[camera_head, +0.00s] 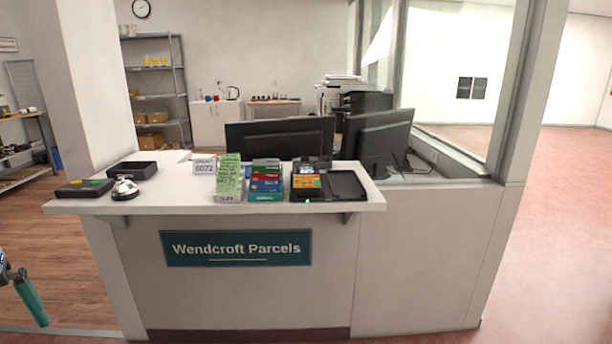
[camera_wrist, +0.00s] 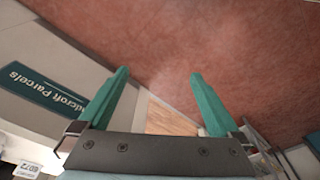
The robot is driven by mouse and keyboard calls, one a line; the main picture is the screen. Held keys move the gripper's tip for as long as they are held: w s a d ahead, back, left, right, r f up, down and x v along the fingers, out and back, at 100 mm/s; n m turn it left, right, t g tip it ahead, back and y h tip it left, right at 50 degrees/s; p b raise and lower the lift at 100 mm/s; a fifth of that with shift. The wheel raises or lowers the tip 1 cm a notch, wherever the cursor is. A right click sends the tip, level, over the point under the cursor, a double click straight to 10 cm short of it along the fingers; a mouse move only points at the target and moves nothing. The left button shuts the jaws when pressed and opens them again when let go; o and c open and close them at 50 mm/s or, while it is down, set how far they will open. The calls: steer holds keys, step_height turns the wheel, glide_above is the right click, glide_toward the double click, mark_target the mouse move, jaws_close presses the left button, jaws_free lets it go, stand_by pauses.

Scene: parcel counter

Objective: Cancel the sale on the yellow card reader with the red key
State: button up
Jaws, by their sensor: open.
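The yellow card reader (camera_head: 307,184) is on the right part of the white counter, in a dark holder near the front edge. Its yellow-orange face and small screen show, but its separate keys, the red one included, are too small to make out. My gripper (camera_wrist: 159,74) is open and empty in the wrist view, with two green fingers apart over the floor. In the head view, one green finger (camera_head: 32,301) shows at the lower left edge, below and well left of the counter, far from the reader. The reader is not in the wrist view.
On the counter (camera_head: 170,203) stand a bell (camera_head: 125,188), a dark item with coloured patches (camera_head: 84,188), a black tray (camera_head: 132,170), a number sign (camera_head: 204,167), a green leaflet stand (camera_head: 229,178) and a card rack (camera_head: 266,180). Black monitors (camera_head: 280,135) stand behind. Floor in front is clear.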

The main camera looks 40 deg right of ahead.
jaws_close()
stand_by(0.6)
stand_by(0.9)
